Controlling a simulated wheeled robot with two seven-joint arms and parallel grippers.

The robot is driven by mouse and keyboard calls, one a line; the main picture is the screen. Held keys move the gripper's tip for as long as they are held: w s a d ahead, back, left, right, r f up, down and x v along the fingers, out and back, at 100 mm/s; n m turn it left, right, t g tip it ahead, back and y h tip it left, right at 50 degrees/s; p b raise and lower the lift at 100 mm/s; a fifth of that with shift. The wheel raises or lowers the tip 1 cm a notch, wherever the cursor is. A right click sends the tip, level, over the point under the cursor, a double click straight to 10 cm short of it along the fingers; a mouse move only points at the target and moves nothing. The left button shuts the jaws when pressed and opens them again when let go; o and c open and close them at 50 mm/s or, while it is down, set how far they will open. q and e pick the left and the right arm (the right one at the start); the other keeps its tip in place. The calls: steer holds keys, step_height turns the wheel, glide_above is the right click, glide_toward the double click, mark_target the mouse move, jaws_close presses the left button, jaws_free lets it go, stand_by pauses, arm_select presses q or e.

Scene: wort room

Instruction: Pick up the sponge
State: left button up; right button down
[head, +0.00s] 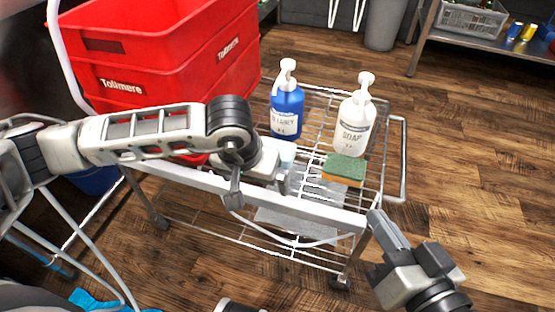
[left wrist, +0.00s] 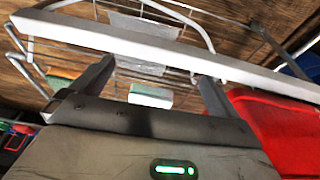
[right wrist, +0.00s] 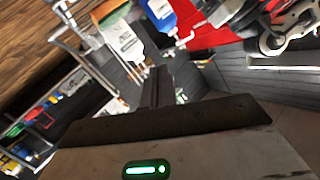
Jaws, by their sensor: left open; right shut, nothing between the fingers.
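The sponge (head: 344,169), green on top and orange-yellow below, lies on the wire top of a cart, in front of the white soap bottle (head: 352,127). It also shows as a green patch left of the fingers in the left wrist view (left wrist: 57,85). My left gripper (head: 258,188) is open and empty over the cart's front rail, left of the sponge. A pale block (left wrist: 151,95) shows between its fingers in the left wrist view, apart from them. My right gripper (head: 381,222) is shut and empty near the cart's front right corner, nearer than the sponge.
A blue bottle (head: 286,113) stands behind the pale block, left of the soap bottle. Red crates (head: 160,60) stand at the cart's left. The white front rail (head: 300,208) and right handle (head: 403,160) edge the cart. Wooden floor (head: 470,150) is open to the right.

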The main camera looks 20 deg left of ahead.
arm_select(q)
steer(key=w+b, duration=0.2)
steer(key=w, duration=1)
steer(key=b+x, duration=0.2)
steer(key=x, duration=0.2)
steer(key=shift+w+f, duration=0.15)
steer(key=shift+f, duration=0.05)
steer(key=shift+w+f, duration=0.1)
steer(key=shift+f, duration=0.1)
steer(key=c, duration=0.8)
arm_select(e)
steer(key=r+t, duration=0.1)
steer(key=w+r+n+t+y, duration=0.1)
steer(key=w+r+t, duration=0.1)
steer(key=r, duration=0.1)
steer(key=shift+d+r+y, duration=0.1)
steer(key=shift+y, duration=0.2)
